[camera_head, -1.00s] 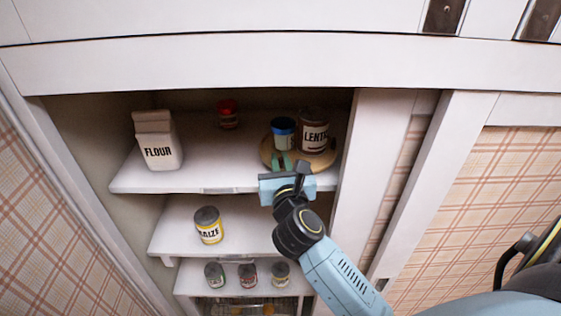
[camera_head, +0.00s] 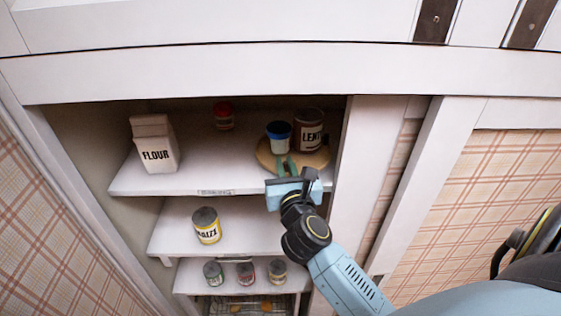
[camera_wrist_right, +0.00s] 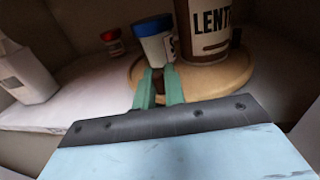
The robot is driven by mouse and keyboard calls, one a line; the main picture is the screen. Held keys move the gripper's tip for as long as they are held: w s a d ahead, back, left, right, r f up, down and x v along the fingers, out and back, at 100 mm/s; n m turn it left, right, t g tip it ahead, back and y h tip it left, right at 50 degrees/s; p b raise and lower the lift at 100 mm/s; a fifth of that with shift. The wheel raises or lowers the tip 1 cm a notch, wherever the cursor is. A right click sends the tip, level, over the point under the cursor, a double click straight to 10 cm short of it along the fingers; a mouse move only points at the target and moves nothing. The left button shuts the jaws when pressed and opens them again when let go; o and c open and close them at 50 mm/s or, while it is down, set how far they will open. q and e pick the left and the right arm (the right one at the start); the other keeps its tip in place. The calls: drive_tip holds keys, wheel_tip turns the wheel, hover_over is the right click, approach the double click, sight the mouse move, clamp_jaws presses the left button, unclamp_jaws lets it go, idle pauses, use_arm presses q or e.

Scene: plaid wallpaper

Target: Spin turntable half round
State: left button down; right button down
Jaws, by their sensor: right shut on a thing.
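The turntable (camera_head: 318,159) is a round wooden disc at the right of the upper cupboard shelf. It also shows in the right wrist view (camera_wrist_right: 232,85). A dark jar labelled LENT… (camera_head: 309,131) and a white jar with a blue lid (camera_head: 279,138) stand on it. My right gripper (camera_head: 281,166) reaches in from the front. Its green fingers, also in the right wrist view (camera_wrist_right: 160,82), are shut on a small brown part at the turntable's front edge; the fingers mostly hide this part. My left gripper is not in view.
A flour bag (camera_head: 154,145) stands at the shelf's left and a red-lidded jar (camera_head: 223,116) at the back. A maize tin (camera_head: 206,226) and several small jars stand on lower shelves. A cupboard post (camera_head: 363,180) is close right of the turntable. The shelf's middle is clear.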

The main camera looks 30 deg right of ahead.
drive_tip(key=shift+s+d+p, duration=0.7)
drive_tip(key=shift+s+d, duration=0.05)
drive_tip(key=shift+d, duration=0.15)
idle(0.3)
drive_tip(key=c, duration=1.6)
unclamp_jaws()
drive_tip(key=shift+d, duration=0.1)
drive_tip(key=b+v, duration=0.3)
drive_tip(key=v, duration=1)
drive_tip(key=shift+s+b, duration=0.25)
drive_tip(key=shift+b, duration=0.05)
